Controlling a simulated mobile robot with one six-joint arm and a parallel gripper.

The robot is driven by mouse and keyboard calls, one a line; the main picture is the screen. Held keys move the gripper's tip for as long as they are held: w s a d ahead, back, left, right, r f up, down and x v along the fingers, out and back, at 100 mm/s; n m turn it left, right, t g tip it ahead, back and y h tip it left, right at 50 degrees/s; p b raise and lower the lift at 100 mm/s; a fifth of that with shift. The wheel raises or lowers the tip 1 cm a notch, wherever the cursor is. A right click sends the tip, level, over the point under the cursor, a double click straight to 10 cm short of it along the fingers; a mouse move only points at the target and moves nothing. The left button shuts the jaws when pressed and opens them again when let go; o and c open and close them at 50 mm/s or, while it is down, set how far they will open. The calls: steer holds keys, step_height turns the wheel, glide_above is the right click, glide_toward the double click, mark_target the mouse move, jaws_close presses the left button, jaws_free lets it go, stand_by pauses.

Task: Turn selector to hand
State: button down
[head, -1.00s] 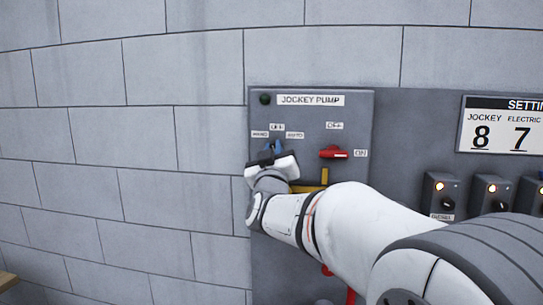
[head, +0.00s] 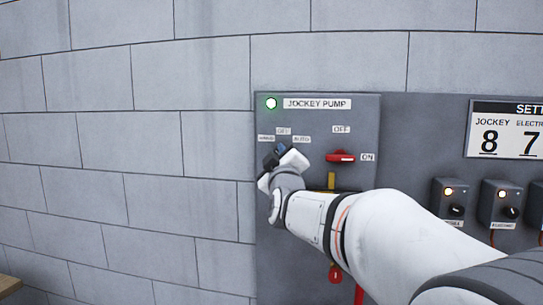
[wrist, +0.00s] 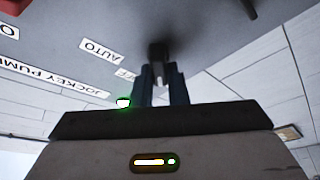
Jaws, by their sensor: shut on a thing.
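The jockey pump panel (head: 310,115) is on the block wall, with HAND (head: 266,138), OFF (head: 283,131) and AUTO (head: 301,139) labels around the selector. My gripper (head: 281,150) is at the selector and tilted. In the head view it hides most of the knob. In the wrist view the black selector knob (wrist: 158,50) sits between the two fingers of my gripper (wrist: 161,78), which are shut on it. The AUTO label (wrist: 100,50) shows there upside down. I cannot read the knob's exact pointing. The panel lamp (head: 271,103) is lit green-white.
A red switch handle (head: 340,156) with OFF and ON labels is right of the selector, close above my arm. Small selector boxes (head: 450,203) and a settings sign (head: 507,128) are further right. The wall on the left is clear.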

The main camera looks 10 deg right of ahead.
steer(key=shift+w+f, duration=0.1)
steer(key=shift+f, duration=0.35)
steer(key=c, duration=1.4)
jaws_free()
steer(key=shift+r, duration=0.15)
steer(key=shift+c, duration=0.2)
steer(key=shift+r, duration=0.1)
steer(key=b+v, duration=0.2)
steer(key=v, duration=0.5)
steer(key=shift+s, duration=0.45)
